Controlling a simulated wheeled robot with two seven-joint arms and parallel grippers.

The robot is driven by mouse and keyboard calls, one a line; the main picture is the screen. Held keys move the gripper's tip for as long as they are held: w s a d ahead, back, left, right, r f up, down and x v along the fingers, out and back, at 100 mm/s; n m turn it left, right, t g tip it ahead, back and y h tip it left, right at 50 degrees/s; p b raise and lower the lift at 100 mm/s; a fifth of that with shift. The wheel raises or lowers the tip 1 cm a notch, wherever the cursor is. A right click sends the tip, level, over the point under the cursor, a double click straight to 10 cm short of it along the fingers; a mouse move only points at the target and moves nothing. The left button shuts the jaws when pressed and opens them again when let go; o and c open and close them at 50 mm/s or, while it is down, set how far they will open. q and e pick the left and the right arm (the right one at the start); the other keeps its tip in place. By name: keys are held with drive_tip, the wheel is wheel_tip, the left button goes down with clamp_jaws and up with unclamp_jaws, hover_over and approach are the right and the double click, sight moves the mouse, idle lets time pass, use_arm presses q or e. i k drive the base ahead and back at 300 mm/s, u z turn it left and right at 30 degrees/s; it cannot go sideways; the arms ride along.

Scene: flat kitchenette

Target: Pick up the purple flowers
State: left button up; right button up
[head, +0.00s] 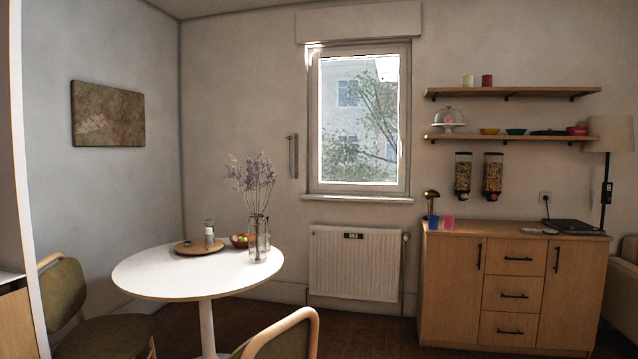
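The purple flowers (252,178) are a loose bunch of thin stems with small purple heads. They stand upright in a clear glass vase (257,246). The vase stands near the right edge of the round white table (150,274), at some distance from me. Neither of my grippers shows in the head view.
A wooden board (187,247) with small bottles and a fruit bowl (238,241) stand left of the vase. Chairs (62,290) (290,325) stand at the table's left and front. A radiator (355,265) and wooden cabinet (450,285) are to the right.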

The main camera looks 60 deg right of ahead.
sight(249, 181)
drive_tip(key=z, duration=1.9)
drive_tip(key=i, duration=0.45)
drive_tip(key=z, duration=1.2)
drive_tip(key=i, duration=2.25)
drive_tip(key=u, duration=0.55)
drive_tip(key=i, duration=1.3)
drive_tip(key=u, duration=1.2)
